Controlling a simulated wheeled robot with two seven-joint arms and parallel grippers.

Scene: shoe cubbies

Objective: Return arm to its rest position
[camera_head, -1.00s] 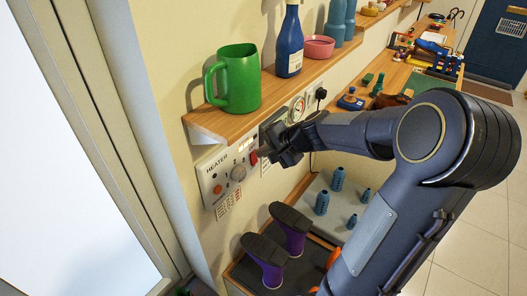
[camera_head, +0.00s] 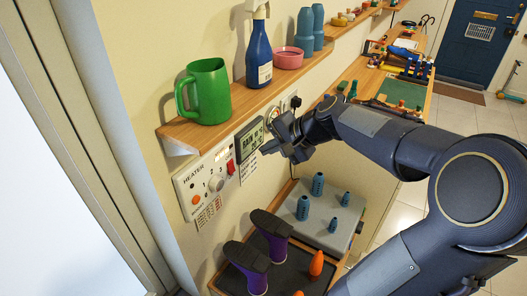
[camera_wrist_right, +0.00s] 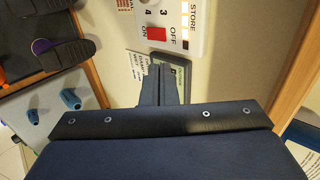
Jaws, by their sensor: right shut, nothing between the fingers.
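My right arm (camera_head: 395,145) reaches in from the right in the head view. Its right gripper (camera_head: 270,148) is shut and empty, in front of the wall beside a grey digital display (camera_head: 250,139). In the right wrist view the closed fingers (camera_wrist_right: 160,84) point at the wall, overlapping part of the display (camera_wrist_right: 178,72). I cannot tell whether they touch it. The heater panel (camera_head: 205,182), with knobs and a red switch (camera_head: 230,168), is left of the gripper. My left gripper is not in view.
A wooden shelf (camera_head: 190,133) above the gripper holds a green mug (camera_head: 205,92), a blue spray bottle (camera_head: 259,55) and a pink bowl (camera_head: 288,59). Below are purple boots (camera_head: 270,235) and a grey board (camera_head: 325,220) with blue pegs.

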